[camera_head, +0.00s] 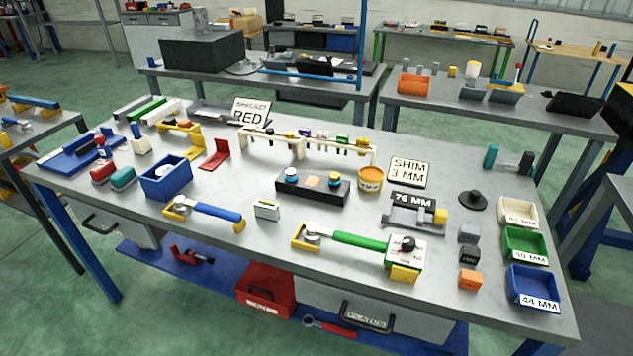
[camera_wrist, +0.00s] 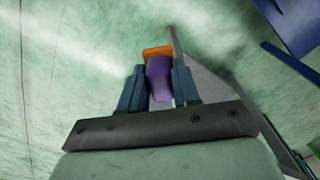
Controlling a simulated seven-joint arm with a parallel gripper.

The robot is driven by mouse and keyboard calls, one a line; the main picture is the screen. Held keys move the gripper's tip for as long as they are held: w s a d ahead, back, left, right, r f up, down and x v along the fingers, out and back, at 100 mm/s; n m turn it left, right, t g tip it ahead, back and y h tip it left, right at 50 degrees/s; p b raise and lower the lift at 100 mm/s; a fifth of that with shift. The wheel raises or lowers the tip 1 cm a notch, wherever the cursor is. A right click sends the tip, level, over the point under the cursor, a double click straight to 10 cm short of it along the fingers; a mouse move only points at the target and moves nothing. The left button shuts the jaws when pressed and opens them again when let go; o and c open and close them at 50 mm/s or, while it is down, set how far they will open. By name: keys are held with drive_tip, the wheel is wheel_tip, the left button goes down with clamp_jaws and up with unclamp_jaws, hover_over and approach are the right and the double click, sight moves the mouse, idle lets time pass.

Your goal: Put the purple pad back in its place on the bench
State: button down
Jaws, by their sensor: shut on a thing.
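My gripper (camera_wrist: 159,88) is shut on the purple pad (camera_wrist: 159,79), which sits between its two dark blue fingers in the wrist view. An orange piece (camera_wrist: 157,51) shows at the far end of the pad; I cannot tell whether it is joined to it. Green floor lies behind the held pad, with a grey edge to its right. The bench (camera_head: 225,240) fills the middle of the head view. Neither my gripper nor the held pad can be made out there. I cannot tell which spot on the bench is the pad's place.
A black block (camera_head: 312,187) with small round pieces stands mid-bench beside a yellow-orange tub (camera_head: 370,179). A cream rack (camera_head: 300,146) stands behind. A blue bin (camera_head: 166,176) is at left; a green bin (camera_head: 525,244) and blue bin (camera_head: 533,287) are at right. Tools crowd the front.

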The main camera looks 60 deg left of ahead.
drive_tip(key=w+a+r+m, duration=0.2)
drive_tip(key=w+a+r, duration=0.1)
drive_tip(key=r, duration=0.6)
drive_tip(key=w+a+r+n, duration=0.1)
drive_tip(key=a+r+n, duration=0.1)
drive_tip(key=a, duration=1.1)
drive_tip(key=w+a+r+n, duration=0.1)
drive_tip(key=w+a+r, duration=0.1)
drive_tip(key=a, duration=1)
drive_tip(key=w+a+n, duration=0.2)
drive_tip(key=a+n, duration=0.6)
drive_tip(key=a, duration=4.6)
drive_tip(key=shift+w+f, duration=0.15)
drive_tip(key=shift+f, duration=4.3)
drive_tip(key=shift+f, duration=0.2)
